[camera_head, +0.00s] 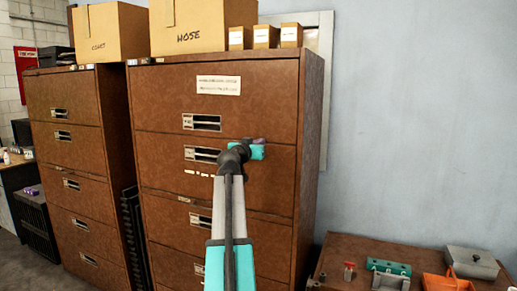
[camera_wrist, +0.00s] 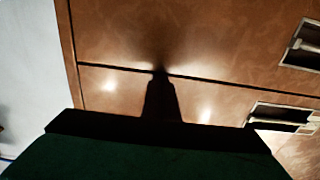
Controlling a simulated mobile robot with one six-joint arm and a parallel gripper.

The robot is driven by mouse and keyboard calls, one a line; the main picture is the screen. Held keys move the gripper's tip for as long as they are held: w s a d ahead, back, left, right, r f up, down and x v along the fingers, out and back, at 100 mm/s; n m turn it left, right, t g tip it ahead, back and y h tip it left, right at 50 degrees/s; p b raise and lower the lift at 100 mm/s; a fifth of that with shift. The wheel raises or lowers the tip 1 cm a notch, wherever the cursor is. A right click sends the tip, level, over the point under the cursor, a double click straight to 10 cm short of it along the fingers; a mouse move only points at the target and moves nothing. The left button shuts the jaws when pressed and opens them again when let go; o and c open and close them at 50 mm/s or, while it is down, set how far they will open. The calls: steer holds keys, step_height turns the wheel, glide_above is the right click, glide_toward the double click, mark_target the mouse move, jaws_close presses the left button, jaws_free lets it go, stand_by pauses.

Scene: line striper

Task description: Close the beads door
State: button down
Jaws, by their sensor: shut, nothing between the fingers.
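A tall brown cabinet (camera_head: 278,100) has several stacked fronts, each with a metal-framed handle slot. No label that I can read says beads, so I cannot tell which front is the beads door. The fronts in view look flush. My gripper (camera_head: 262,142) is shut and empty, close to the seam between the top front and the one below, right of the handles. In the wrist view, my gripper (camera_wrist: 160,74) shows dark against this seam (camera_wrist: 225,79), with a shadow at its tip. I cannot tell whether it touches. My wrist hides part of the second front.
A similar brown cabinet (camera_head: 64,95) stands to the left. A cardboard box marked HOSE (camera_head: 204,27) and small boxes (camera_head: 265,36) sit on top. A low brown surface at right holds a teal item (camera_head: 388,267), an orange bin (camera_head: 447,283) and a grey box (camera_head: 472,262).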

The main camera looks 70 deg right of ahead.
steer(key=shift+d+r, duration=0.45)
steer(key=shift+r, duration=0.4)
steer(key=shift+a, duration=0.2)
steer(key=a+f+b, duration=0.1)
steer(key=a+b, duration=0.2)
steer(key=a, duration=0.5)
steer(key=shift+a+f, duration=0.25)
steer(key=shift+f, duration=0.15)
